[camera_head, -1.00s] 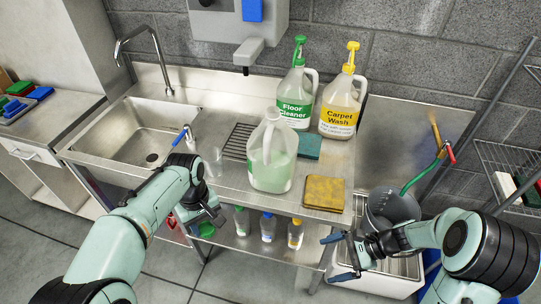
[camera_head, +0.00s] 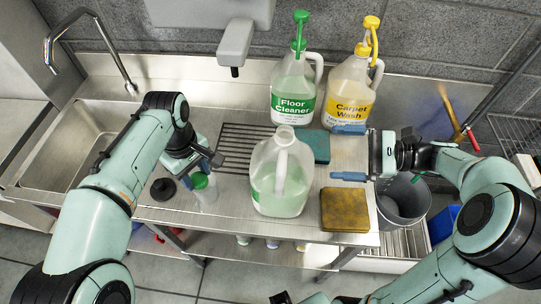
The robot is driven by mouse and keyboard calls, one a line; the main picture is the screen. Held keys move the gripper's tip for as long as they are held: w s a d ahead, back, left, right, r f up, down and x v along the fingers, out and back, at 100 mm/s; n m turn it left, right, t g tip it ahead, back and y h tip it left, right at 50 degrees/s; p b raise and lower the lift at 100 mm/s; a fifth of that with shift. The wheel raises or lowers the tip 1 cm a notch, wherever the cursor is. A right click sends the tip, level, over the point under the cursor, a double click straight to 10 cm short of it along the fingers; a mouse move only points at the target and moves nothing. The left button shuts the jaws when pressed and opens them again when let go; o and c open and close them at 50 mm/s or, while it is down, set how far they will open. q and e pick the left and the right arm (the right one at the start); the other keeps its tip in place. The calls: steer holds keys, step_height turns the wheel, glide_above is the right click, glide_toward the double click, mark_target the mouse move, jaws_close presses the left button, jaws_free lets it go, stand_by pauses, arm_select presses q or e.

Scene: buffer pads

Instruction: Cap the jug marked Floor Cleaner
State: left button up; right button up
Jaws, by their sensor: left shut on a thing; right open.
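A jug with a green pump and green Floor Cleaner label (camera_head: 293,100) stands at the back of the steel counter. My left gripper (camera_head: 205,166) is left of the open jug, shut on what looks like a green cap (camera_head: 200,181). The cap shows above a clear cup; whether they touch is unclear. My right gripper (camera_head: 350,153) is open and empty, right of the open jug, its blue fingers pointing left.
A yellow-pump Carpet Wash jug (camera_head: 350,90) stands behind my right gripper. A teal pad (camera_head: 317,145) and a yellow-brown pad (camera_head: 344,210) lie right of the open jug. A black disc (camera_head: 163,189) lies left of the cup. A grey bucket (camera_head: 405,200) is at the right.

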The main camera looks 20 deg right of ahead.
mark_target(303, 150)
arm_select(q)
steer(key=shift+w, duration=0.2)
steer(key=shift+s+r, duration=0.1)
steer(key=shift+s, duration=0.05)
arm_select(e)
steer(key=shift+r, duration=0.1)
arm_select(q)
steer(key=shift+s, duration=0.1)
arm_select(e)
steer(key=shift+s, duration=0.15)
arm_select(q)
steer(key=shift+w+r+p, duration=0.25)
steer(key=shift+r+p, duration=0.15)
steer(key=shift+r, duration=0.15)
arm_select(e)
steer(key=x, duration=0.7)
arm_select(q)
steer(key=shift+w+r+p, duration=0.3)
steer(key=shift+r+p, duration=0.15)
steer(key=shift+r, duration=0.25)
arm_select(e)
steer(key=x, duration=0.5)
steer(key=shift+a+r, duration=0.1)
steer(key=shift+r, duration=0.05)
arm_select(q)
steer(key=shift+s, duration=0.1)
